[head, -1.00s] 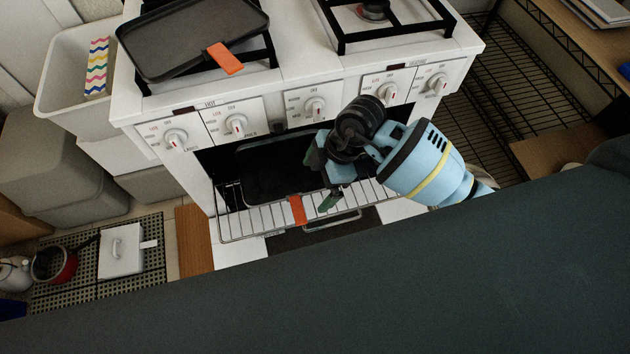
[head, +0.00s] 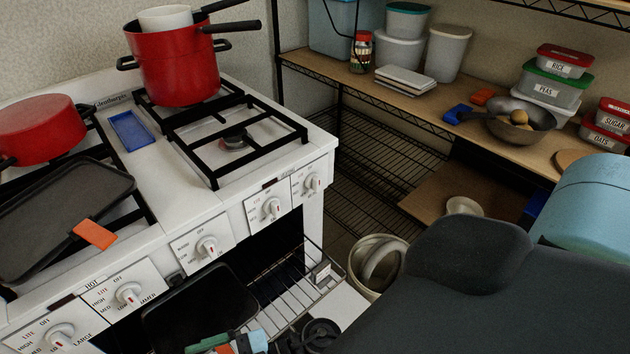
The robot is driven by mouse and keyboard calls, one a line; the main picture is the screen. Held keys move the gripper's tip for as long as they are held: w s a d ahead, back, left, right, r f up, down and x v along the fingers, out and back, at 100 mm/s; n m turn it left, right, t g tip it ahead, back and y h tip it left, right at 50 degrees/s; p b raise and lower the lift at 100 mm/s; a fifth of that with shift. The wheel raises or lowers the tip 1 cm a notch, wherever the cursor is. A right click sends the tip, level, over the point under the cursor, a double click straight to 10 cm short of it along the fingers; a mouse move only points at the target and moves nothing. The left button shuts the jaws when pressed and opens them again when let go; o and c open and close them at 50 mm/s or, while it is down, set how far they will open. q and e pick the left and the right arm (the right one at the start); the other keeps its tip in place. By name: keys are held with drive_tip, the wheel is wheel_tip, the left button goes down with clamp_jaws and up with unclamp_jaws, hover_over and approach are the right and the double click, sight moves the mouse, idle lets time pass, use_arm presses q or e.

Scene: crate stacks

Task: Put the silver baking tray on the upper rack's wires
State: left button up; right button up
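No tray that is plainly silver shows. A dark, flat tray (head: 192,308) is at the oven opening, beside the bare wires of the pulled-out oven rack (head: 292,292). I cannot tell whether it rests on the wires. A second dark tray with an orange grip (head: 62,215) lies on the left side of the stove top. My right gripper (head: 222,343) is at the bottom edge, at the near end of the oven tray, with a green finger and a bit of orange showing. The frame edge cuts it off, so its grip is unclear. My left gripper is out of view.
The white stove (head: 165,215) bears a red pot (head: 175,65), a red pan (head: 40,130) and a blue dish (head: 131,130). A wire-and-wood shelf (head: 400,100) with tubs and a bowl stands at the back right. A pale bucket (head: 362,262) stands right of the oven rack.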

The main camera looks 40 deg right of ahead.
drive_tip(key=s+d+f+m+t+h, duration=0.4)
drive_tip(key=d+f+m+t+h, duration=0.4)
drive_tip(key=d+m+h, duration=0.35)
drive_tip(key=s+d+f+g+h, duration=0.1)
drive_tip(key=s+d+f+g, duration=0.1)
drive_tip(key=s, duration=0.4)
drive_tip(key=s+d+f+m+g+h, duration=0.1)
drive_tip(key=s+d+f+g, duration=0.1)
drive_tip(key=s+f, duration=0.3)
drive_tip(key=s+d+f+m+g+h, duration=0.1)
drive_tip(key=s+d+f+g+h, duration=0.1)
drive_tip(key=s, duration=0.6)
wheel_tip(320, 180, down, 2)
drive_tip(key=shift+d+g, duration=0.6)
drive_tip(key=shift+g, duration=0.3)
drive_tip(key=shift+s+m, duration=0.1)
drive_tip(key=shift+m, duration=0.15)
